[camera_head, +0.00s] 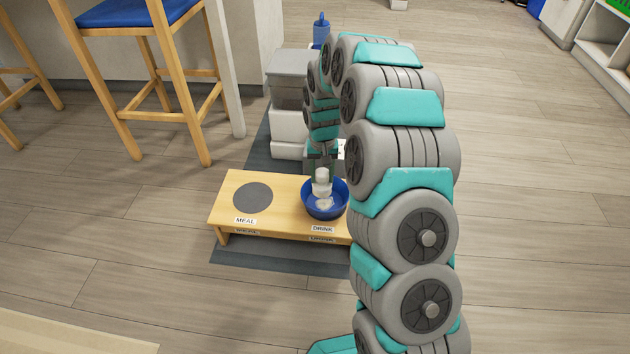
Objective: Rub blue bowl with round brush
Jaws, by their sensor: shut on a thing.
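The blue bowl (339,205) sits on the right side of a low wooden stand (280,218), behind the DRINK label. My gripper (321,176) points down over the bowl and is shut on a round brush (322,187) with a pale body. The lower end of the brush is inside the bowl. A pale patch shows on the bowl's floor beside it. I cannot tell whether the brush touches the bowl. My arm hides part of the stand's right side.
A dark round spot (253,197) on the stand's left, by the MEAL label, is empty. Grey and white containers (290,90) and a blue bottle (320,30) stand behind. A wooden stool (165,60) is at upper left.

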